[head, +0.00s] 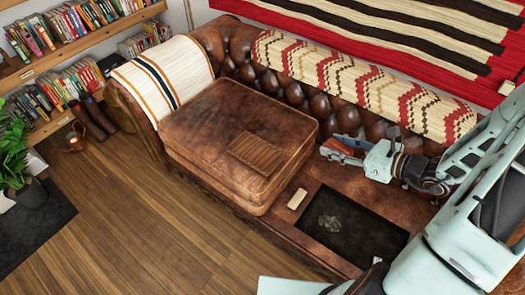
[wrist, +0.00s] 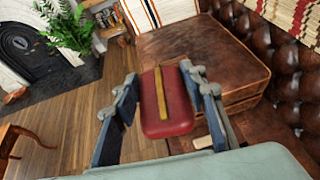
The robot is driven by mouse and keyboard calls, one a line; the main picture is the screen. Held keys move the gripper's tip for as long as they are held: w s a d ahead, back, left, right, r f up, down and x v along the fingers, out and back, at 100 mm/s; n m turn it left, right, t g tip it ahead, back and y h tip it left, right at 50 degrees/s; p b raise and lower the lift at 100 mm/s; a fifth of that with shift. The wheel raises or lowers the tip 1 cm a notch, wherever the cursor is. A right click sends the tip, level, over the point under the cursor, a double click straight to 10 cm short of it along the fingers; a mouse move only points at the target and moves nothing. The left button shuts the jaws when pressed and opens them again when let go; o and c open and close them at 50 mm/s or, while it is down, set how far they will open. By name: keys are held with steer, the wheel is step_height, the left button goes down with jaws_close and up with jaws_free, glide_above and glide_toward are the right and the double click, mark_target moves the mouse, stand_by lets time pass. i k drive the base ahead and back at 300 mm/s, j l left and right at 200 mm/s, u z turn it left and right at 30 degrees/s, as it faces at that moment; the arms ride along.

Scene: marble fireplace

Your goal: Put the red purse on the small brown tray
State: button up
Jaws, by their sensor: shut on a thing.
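The red purse (wrist: 181,110), with a yellow-brown strip down its middle, is between the two fingers of my gripper (wrist: 166,103) in the wrist view. The gripper is shut on it. In the head view my gripper (head: 336,150) is above the sofa seat, right of the thick cushion, and only a little of the purse's red shows. The small brown tray (head: 258,152), flat and slatted, lies on the cushion, left of my gripper. Nothing is seen on it. I cannot make out the tray in the wrist view.
The leather cushion (head: 215,125) rises above the sofa seat. A small beige block (head: 297,199) and a dark rectangular panel (head: 350,232) lie in front of my gripper. The tufted backrest (head: 300,92) with a patterned throw stands behind. Bookshelves (head: 70,45) are far left.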

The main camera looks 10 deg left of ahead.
mark_target(244, 147)
steer(key=j+z, duration=0.3)
steer(key=i+j+z, duration=0.15)
steer(key=z, duration=0.15)
steer(key=j+z, duration=0.45)
steer(key=j, duration=1.9)
steer(key=k+j+z, duration=0.1)
steer(key=j, duration=1.95)
steer(key=k+z, duration=0.05)
